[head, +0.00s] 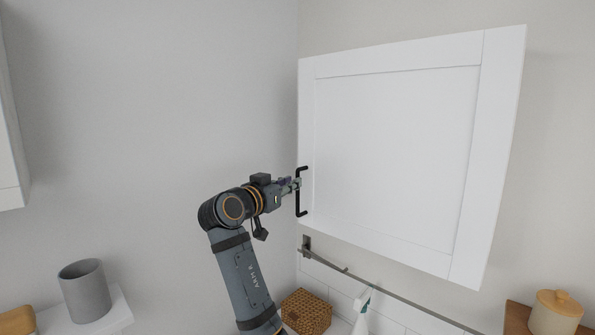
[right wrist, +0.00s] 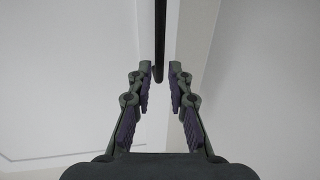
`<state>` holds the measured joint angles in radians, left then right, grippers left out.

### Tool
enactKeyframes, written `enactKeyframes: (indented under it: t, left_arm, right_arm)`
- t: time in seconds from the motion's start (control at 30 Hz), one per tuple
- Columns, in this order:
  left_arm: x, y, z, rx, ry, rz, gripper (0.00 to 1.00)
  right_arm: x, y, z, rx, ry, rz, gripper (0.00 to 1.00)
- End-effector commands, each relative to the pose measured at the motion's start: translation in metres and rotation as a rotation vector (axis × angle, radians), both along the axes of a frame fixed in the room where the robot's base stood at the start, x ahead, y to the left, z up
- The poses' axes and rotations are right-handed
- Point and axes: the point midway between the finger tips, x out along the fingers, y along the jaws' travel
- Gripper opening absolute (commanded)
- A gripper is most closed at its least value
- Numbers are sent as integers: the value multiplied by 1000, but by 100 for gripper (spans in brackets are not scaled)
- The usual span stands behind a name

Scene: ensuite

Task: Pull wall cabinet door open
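The wall cabinet door (head: 395,150) is a white framed panel in the upper right of the head view. I see no clear gap at its edges. Its black bar handle (head: 299,205) stands upright near the lower left edge. My right gripper (head: 298,184) reaches the handle from the left. In the right wrist view, the handle (right wrist: 160,35) comes down from the top and ends between the fingertips of my right gripper (right wrist: 160,72). The fingers stand apart, with narrow gaps on both sides of the bar. My left gripper is out of view.
Below the cabinet are a grey rail (head: 385,290), a woven box (head: 306,311) and a white bottle (head: 361,311). A lidded jar (head: 555,314) is at lower right. A grey cup (head: 84,291) stands on a white ledge (head: 119,312) at lower left. The wall left of the door is bare.

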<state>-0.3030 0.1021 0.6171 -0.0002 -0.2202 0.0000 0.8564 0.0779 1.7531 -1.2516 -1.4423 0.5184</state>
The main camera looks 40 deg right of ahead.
Motion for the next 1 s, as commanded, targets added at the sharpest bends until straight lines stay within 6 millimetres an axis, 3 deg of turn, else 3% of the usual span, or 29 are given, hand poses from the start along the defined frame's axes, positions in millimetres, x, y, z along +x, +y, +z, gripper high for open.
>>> enactKeyframes:
  t: [0.03,0.1,0.3,0.57,0.7,1.0]
  left_arm:
    - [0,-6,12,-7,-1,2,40]
    - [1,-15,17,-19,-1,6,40]
    - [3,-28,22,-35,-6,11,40]
    - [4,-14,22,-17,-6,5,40]
    - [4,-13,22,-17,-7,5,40]
    - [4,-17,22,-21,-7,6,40]
  right_arm:
    - [2,-11,7,-4,3,-5,19]
    - [5,-21,5,-2,5,-3,19]
    - [11,-37,1,0,0,0,19]
    - [11,-39,-1,1,0,1,19]
    - [11,-39,-1,1,0,1,0]
    - [11,-38,0,1,0,1,0]
